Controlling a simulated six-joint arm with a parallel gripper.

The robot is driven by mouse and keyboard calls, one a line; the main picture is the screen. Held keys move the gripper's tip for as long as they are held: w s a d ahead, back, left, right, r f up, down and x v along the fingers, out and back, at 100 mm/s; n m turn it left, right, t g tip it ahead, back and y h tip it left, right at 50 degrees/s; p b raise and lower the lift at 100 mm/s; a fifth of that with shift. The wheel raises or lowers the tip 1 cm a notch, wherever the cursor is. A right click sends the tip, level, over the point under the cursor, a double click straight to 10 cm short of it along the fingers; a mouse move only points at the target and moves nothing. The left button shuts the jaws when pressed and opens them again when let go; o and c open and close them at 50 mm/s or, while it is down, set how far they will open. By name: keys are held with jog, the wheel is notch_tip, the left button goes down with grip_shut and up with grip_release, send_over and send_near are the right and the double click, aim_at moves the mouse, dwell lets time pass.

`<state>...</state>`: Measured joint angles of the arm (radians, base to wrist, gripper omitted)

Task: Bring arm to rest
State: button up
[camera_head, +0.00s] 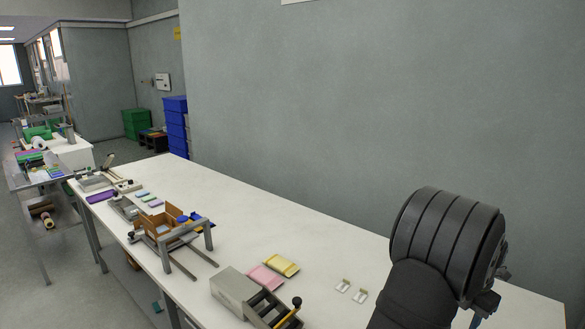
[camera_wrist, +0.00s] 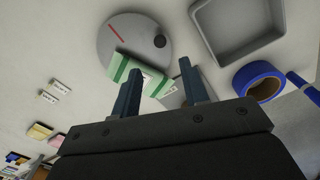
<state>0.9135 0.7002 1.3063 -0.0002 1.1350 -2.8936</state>
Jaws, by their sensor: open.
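My gripper (camera_wrist: 160,82) is open in the wrist view, its two dark blue fingers spread apart and nothing clamped between them. A green and white packet (camera_wrist: 122,68) lies beyond the fingertips, over the edge of a round grey disc (camera_wrist: 118,35) with a red mark and a dark knob. I cannot tell how far the fingers are above the packet. In the head view my dark arm stands at the lower right and hides most of the gripper.
In the wrist view a grey tray (camera_wrist: 211,45) and a blue tape roll (camera_wrist: 240,84) lie on the right. In the head view the white table (camera_head: 250,219) carries a pink packet (camera_head: 265,277), a yellow packet (camera_head: 283,264) and a wooden box (camera_head: 172,216). The wall stands behind.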

notch_tip(320, 180, up, 9)
notch_tip(320, 180, down, 18)
jog(key=shift+r, duration=0.1)
jog(key=shift+s+a, duration=0.1)
jog(key=a+m, duration=0.1)
jog(key=m, duration=0.1)
jog(key=s+a+m, duration=0.1)
jog(key=m, duration=0.1)
jog(key=shift+s+a+m, duration=0.1)
jog(key=shift+a+m, duration=0.5)
jog(key=shift+m, duration=0.7)
jog(key=shift+s+a+m, duration=0.1)
jog(key=shift+a+m, duration=0.5)
jog(key=shift+m, duration=0.7)
